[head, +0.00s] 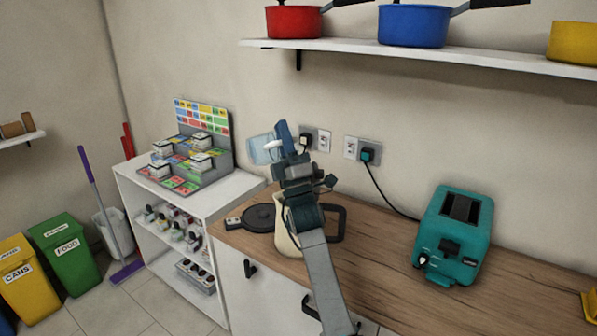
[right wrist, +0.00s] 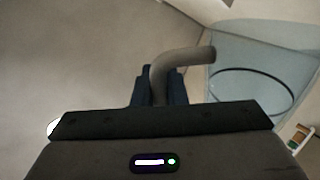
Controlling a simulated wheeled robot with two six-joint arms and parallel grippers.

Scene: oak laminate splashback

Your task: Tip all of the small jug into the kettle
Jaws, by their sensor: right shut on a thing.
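The small jug (head: 262,151) is pale blue and see-through, held in the air above and slightly left of the kettle. My right gripper (head: 284,143) is shut on its grey handle; in the right wrist view the handle (right wrist: 185,56) curves from between the fingers to the jug (right wrist: 225,62). A dark oval line shows in the jug there; I cannot tell whether it is liquid or rim. The kettle (head: 284,232) is cream with a black handle (head: 341,222), on the counter, partly hidden behind my right arm. My left gripper is out of view.
A dark round piece (head: 259,217) lies left of the kettle's body. A teal toaster (head: 456,240) stands to the right, its cord running to a wall socket (head: 370,152). A shelf (head: 420,56) with pans is above. Wooden counter (head: 385,257) is clear between kettle and toaster.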

